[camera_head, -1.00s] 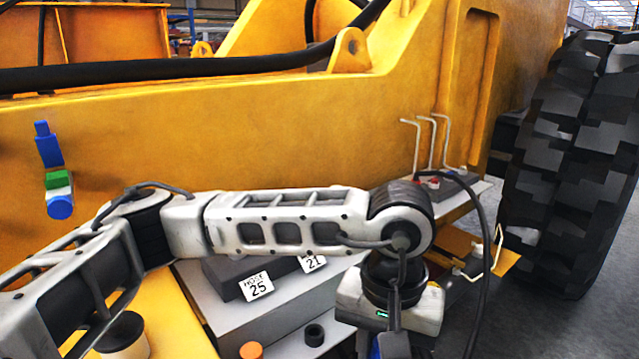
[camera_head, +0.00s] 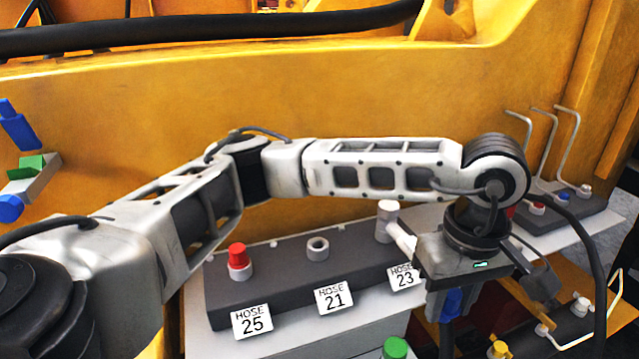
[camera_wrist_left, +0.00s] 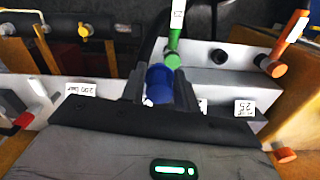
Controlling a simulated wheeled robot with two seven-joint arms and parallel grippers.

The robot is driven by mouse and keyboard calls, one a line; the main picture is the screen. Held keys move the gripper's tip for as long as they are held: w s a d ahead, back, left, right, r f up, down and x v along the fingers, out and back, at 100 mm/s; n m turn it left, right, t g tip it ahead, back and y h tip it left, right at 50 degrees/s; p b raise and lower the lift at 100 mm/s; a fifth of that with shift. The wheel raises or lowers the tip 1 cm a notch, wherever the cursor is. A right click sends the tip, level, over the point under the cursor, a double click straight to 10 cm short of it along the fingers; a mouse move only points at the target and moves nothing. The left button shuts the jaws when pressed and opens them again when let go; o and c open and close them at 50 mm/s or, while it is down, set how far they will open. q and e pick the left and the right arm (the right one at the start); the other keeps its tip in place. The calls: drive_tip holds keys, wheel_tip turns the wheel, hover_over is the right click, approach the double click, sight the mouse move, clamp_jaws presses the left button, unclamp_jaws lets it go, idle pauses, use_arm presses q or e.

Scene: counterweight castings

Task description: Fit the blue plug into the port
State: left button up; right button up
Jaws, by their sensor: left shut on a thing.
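My left gripper (camera_head: 448,303) is shut on the blue plug (camera_head: 453,304), in front of the block's right end in the head view. In the left wrist view the blue plug (camera_wrist_left: 158,80) sits between the two dark fingers of the gripper (camera_wrist_left: 160,92). An open grey ring port (camera_head: 318,247) stands on the dark block (camera_head: 280,270) above the HOSE 21 label, left of the gripper and apart from the plug. The plug's far end is hard to make out. My right gripper is not in view.
A red-capped fitting (camera_head: 239,257) stands above HOSE 25, a pale pipe fitting (camera_head: 388,220) above HOSE 23. A green cap (camera_head: 396,348) is below. Bent rods (camera_head: 545,145) and a black hose (camera_head: 598,260) are at right. Blue and green valve parts (camera_head: 22,165) stick out at far left.

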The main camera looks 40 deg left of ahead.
use_arm(q)
drive_tip(key=a+r+m+p, duration=0.2)
drive_tip(key=a+r+m, duration=0.1)
drive_tip(key=a+m, duration=0.9)
drive_tip(key=w+a+r+m+p, duration=0.1)
drive_tip(key=a+r+m+p, duration=0.2)
drive_tip(key=a+m, duration=0.9)
drive_tip(key=shift+m, duration=0.3)
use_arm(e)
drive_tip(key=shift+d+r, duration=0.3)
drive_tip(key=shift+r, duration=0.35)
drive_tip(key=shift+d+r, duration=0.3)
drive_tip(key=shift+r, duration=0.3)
use_arm(q)
drive_tip(key=shift+a, duration=0.2)
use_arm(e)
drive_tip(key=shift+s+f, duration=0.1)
use_arm(q)
wheel_tip(320, 180, down, 5)
drive_tip(key=b, duration=0.3)
drive_tip(key=shift+f+b, duration=0.4)
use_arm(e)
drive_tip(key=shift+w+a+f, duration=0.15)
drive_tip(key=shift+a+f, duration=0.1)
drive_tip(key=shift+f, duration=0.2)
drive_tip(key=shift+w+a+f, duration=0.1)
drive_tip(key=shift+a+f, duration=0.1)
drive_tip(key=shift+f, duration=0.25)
